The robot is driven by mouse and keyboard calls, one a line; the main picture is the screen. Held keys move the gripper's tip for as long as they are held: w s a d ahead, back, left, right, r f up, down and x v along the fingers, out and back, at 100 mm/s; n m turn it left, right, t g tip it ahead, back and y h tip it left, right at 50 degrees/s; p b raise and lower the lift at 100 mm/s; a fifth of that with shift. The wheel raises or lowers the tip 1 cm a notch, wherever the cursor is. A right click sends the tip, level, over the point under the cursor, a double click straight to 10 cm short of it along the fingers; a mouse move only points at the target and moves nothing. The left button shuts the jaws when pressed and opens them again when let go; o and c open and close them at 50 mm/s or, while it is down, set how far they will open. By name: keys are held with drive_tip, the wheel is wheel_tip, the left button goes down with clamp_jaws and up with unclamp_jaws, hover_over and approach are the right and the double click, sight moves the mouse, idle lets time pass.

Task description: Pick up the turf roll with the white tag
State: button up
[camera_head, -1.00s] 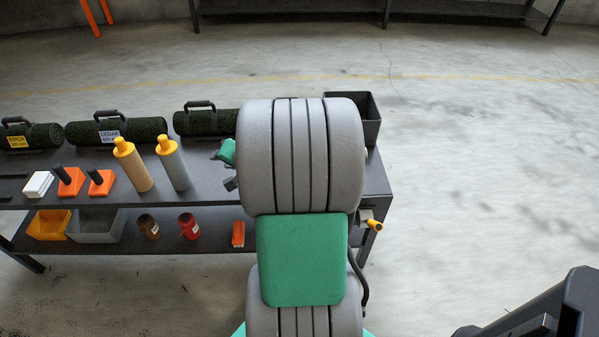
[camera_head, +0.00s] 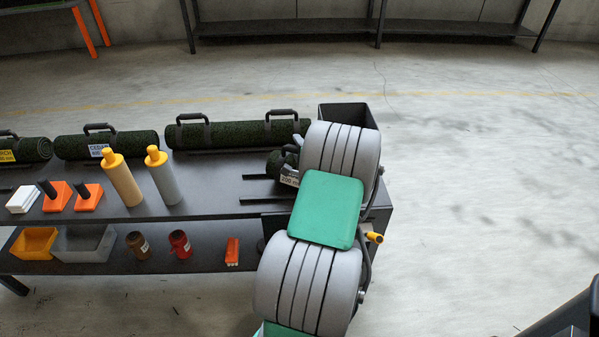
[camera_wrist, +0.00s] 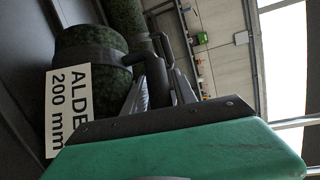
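A short dark-green turf roll (camera_wrist: 92,38) with a white tag (camera_wrist: 68,112) reading "ALDE… 200 mm" fills the left of the wrist view. Its dark handle rises toward my gripper (camera_wrist: 162,88). The two grey ribbed fingers stand apart, with the dark handle bar seen between them; contact cannot be made out. In the head view the roll (camera_head: 276,163) and its pale tag (camera_head: 290,179) lie at the bench's right end, partly hidden by my arm. My gripper there is hidden behind the arm.
A long turf roll (camera_head: 240,134) lies just behind. The CEDAR roll (camera_head: 125,147) and a yellow-tagged roll (camera_head: 30,150) lie farther left. A black bin (camera_head: 350,112) stands at the back right. Bottles (camera_head: 122,182) and orange-based tools (camera_head: 88,199) stand on the bench (camera_head: 215,190).

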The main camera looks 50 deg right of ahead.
drive_tip(key=shift+c, duration=0.4)
clamp_jaws()
idle(0.9)
drive_tip(key=shift+r, duration=0.2)
